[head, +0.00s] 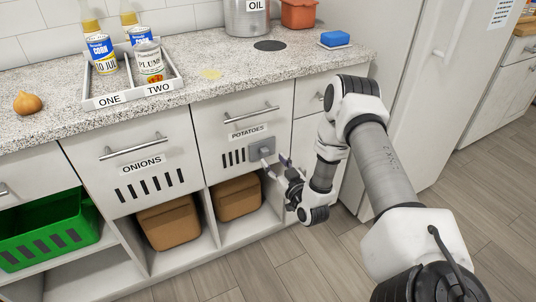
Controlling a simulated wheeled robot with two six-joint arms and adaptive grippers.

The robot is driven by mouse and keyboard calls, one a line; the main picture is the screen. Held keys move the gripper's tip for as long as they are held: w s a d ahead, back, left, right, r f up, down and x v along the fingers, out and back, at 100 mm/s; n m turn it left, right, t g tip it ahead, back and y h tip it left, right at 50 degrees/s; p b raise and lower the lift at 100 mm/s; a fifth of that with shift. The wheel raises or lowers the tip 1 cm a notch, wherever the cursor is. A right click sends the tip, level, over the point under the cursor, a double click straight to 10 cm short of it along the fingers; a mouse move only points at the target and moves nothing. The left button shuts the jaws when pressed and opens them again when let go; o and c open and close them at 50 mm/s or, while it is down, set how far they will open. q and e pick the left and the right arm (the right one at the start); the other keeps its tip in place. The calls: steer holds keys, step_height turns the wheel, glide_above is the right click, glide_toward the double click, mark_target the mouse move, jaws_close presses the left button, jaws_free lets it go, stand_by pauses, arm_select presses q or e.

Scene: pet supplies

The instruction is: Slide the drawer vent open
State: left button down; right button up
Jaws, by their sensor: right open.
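The potatoes drawer (213,118) is a white front with a bar handle and a "POTATOES" label. Dark vent slots (233,157) show on its lower left part. A grey sliding vent plate (256,146) with a small knob (265,152) covers the area to their right. My right gripper (275,165) is open at the plate's lower right, with its fingers close to the knob. I cannot tell whether they touch it. My left gripper is out of view.
The onions drawer (90,153) with uncovered slots is on the left. Brown bins (168,226) and a green crate (50,232) sit in the shelves below. The counter holds a divided tray (131,98) with cans and bottles, an onion (27,103), a pot (240,20) and a blue sponge (335,39).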

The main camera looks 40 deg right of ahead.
steer(key=v, duration=0.6)
steer(key=shift+s, duration=0.25)
steer(key=shift+a, duration=0.15)
